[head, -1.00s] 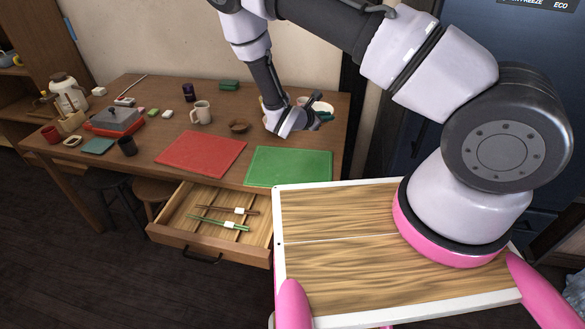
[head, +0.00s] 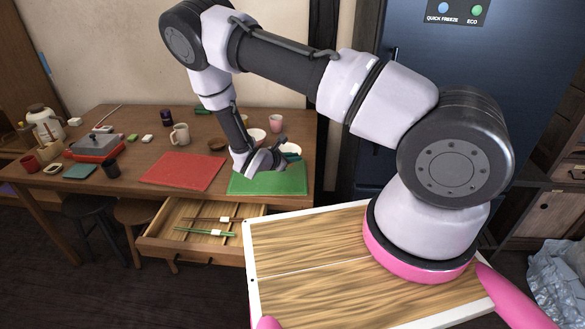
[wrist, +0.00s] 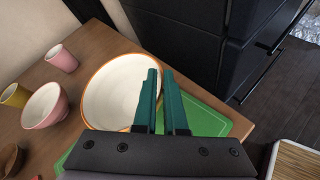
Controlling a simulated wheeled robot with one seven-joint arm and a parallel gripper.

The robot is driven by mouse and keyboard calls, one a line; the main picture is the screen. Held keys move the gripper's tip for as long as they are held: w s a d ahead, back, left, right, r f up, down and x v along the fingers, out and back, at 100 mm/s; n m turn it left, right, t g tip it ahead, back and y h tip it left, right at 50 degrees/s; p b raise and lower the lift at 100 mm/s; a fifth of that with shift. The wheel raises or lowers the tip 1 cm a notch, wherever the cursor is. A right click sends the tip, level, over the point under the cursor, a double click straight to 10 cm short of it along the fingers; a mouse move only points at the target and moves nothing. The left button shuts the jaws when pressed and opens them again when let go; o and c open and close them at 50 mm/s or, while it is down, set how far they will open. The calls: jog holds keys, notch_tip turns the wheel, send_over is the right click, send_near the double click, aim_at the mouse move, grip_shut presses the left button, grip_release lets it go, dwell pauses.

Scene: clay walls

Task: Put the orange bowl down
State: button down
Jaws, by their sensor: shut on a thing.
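The orange bowl (wrist: 112,92), white inside with an orange rim, fills the middle of the wrist view. My gripper (wrist: 162,78) is shut on its right rim, with a teal finger on each side. In the head view my gripper (head: 280,151) is over the back part of the green mat, and the bowl (head: 290,148) shows only as a small pale piece beside it. The bowl looks roughly level. Its underside is hidden, so I cannot tell whether it touches the mat (head: 262,183).
A pink bowl (wrist: 45,106), a pink cup (wrist: 61,58) and a yellow cup (wrist: 15,95) stand left of the bowl in the wrist view. A brown bowl (head: 217,144) and a red mat (head: 183,171) lie farther left. The drawer (head: 200,228) with chopsticks is open. The green mat's front is clear.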

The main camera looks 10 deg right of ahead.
jog(key=shift+f, duration=1.9)
jog(key=shift+f, duration=0.1)
jog(key=c, duration=1)
grip_release()
